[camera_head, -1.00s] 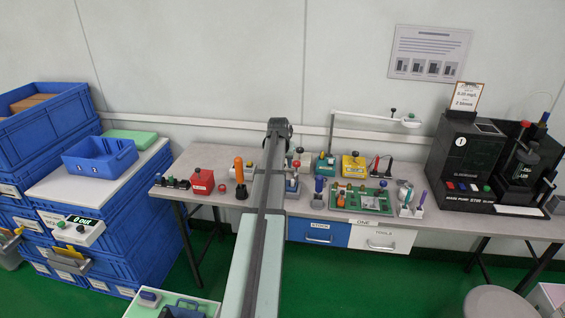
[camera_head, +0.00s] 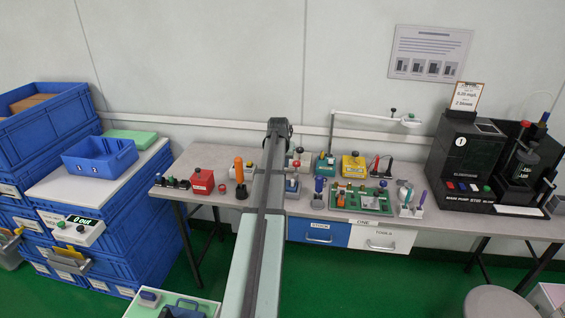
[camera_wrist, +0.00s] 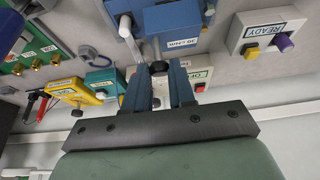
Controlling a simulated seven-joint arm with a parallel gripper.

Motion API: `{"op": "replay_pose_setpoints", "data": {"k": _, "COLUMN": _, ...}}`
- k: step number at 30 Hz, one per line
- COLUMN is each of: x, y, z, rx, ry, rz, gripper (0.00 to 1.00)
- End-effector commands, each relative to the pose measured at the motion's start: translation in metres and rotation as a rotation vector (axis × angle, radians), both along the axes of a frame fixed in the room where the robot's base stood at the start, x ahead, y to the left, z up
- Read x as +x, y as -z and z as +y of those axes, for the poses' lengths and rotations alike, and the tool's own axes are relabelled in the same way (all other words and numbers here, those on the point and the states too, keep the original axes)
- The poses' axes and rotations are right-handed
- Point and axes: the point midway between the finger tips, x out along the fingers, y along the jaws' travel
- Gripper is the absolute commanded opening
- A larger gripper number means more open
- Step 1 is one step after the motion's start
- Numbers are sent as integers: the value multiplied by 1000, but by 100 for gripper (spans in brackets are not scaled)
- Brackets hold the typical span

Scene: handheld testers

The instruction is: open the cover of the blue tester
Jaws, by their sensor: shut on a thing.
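The blue tester (camera_wrist: 172,26) is a blue box with a white label, just above my fingertips in the wrist view. In the head view a small blue body (camera_head: 292,187) beside my arm appears to be the same tester. I cannot tell from the picture whether this knob belongs to the tester's cover. My arm hides the gripper in the head view.
A white box with a red button (camera_wrist: 200,76) lies close behind the fingers. A white READY box (camera_wrist: 262,32) is to the right. Yellow (camera_wrist: 75,91) and teal (camera_wrist: 103,83) devices are to the left. A red device (camera_head: 203,183) stands left of my arm on the bench.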

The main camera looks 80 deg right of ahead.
Motion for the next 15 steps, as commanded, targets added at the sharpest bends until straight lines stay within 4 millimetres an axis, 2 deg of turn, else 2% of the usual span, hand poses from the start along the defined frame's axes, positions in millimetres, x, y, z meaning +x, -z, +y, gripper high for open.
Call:
{"op": "replay_pose_setpoints", "data": {"k": 8, "x": 0, "y": -2, "z": -7, "rx": 61, "ry": 0, "rz": 0, "gripper": 0}}
{"op": "replay_pose_setpoints", "data": {"k": 15, "x": 0, "y": -3, "z": -15, "rx": 205, "ry": 1, "rz": 0, "gripper": 0}}
